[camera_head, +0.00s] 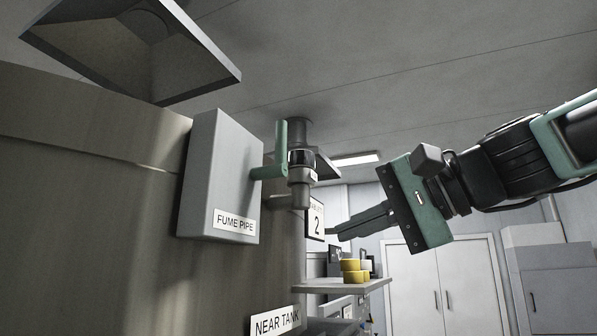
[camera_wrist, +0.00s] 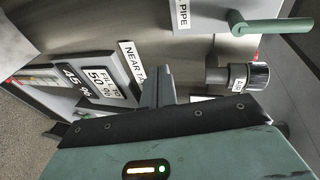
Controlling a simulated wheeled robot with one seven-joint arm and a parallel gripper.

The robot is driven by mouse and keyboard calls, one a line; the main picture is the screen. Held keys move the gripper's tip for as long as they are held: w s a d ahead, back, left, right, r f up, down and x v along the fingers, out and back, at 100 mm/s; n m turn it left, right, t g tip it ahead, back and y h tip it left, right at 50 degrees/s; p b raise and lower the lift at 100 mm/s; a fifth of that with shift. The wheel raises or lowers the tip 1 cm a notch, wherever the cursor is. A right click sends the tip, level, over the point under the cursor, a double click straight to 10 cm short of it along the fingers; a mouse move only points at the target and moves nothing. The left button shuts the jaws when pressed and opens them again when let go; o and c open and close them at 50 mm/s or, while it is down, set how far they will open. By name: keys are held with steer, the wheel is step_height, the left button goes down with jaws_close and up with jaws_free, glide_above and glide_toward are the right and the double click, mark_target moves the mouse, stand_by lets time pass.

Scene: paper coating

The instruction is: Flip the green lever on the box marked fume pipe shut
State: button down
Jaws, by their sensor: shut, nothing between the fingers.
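The grey box marked FUME PIPE (camera_head: 205,160) is fixed to a large beige wall at the left of the head view. A green lever (camera_head: 281,145) sticks out of its right side, with its handle pointing up. In the wrist view the lever (camera_wrist: 272,26) is at the top right, and part of the box's PIPE label (camera_wrist: 182,14) shows beside it. My gripper (camera_head: 333,233) is shut and empty, pointing left, to the right of the lever and lower in the head view. Its fingers (camera_wrist: 158,72) show at the middle of the wrist view, apart from the lever.
A grey fitting with a dark collar (camera_head: 302,158) stands close to the lever's right; it also shows in the wrist view (camera_wrist: 240,77). A NEAR TANK label (camera_head: 276,322) is below the box. A shelf (camera_head: 335,286) holds yellow rolls (camera_head: 352,272). A hood (camera_head: 130,50) overhangs the upper left.

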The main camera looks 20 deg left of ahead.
step_height(320, 180, up, 15)
steer(key=y+p, duration=0.1)
steer(key=y, duration=0.2)
steer(key=shift+d+m+p, duration=0.3)
steer(key=shift+d+p, duration=0.1)
steer(key=shift+d, duration=0.05)
steer(key=p+x, duration=0.6)
steer(key=x, duration=0.4)
